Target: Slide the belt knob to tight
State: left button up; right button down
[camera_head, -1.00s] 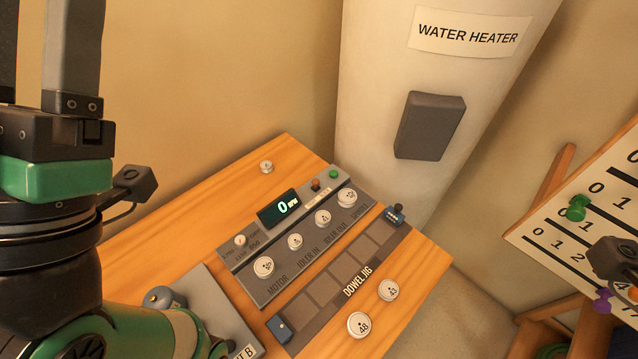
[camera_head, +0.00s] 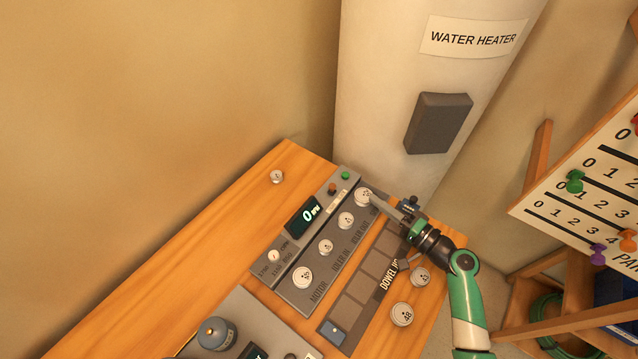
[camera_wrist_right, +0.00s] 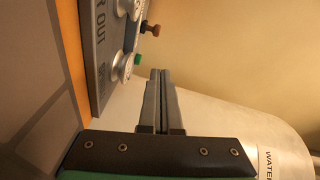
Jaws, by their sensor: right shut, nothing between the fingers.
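The grey machine panel (camera_head: 252,278) lies on the wooden bench, with white round pulleys along it and a display reading 0 (camera_head: 306,217). No knob can be read as the belt knob; the small lettering is too fine. In the right wrist view, the closed fingers (camera_wrist_right: 160,74) point beside that pulley (camera_wrist_right: 123,66); contact cannot be told. My left gripper is out of view.
The dowel jig (camera_head: 357,288) lies along the panel's front, with loose numbered pulleys (camera_head: 402,314) before it. A second grey unit with a round knob (camera_head: 216,333) stands at lower left. The water heater (camera_head: 385,95) rises behind the bench. A numbered pegboard (camera_head: 585,190) is at right.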

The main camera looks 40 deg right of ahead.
aim_at(345, 195)
jog(key=shift+s+d+f+m+h, duration=0.2)
jog(key=shift+s+d+m+h, duration=0.15)
jog(key=shift+s+d, duration=0.4)
jog(key=shift+d+h, duration=0.25)
jog(key=shift+d, duration=0.1)
jog(key=w, duration=0.3)
jog(key=w+b, duration=0.1)
jog(key=w, duration=0.3)
jog(key=w+b, duration=0.1)
jog(key=w, duration=0.2)
jog(key=shift+w+a+f, duration=0.25)
jog(key=shift+w+a, duration=0.05)
jog(key=shift+a, duration=0.1)
jog(key=a, duration=0.3)
jog(key=shift+w+a+f, duration=0.1)
jog(key=shift+a+f, duration=0.15)
jog(key=shift+w+a, duration=0.1)
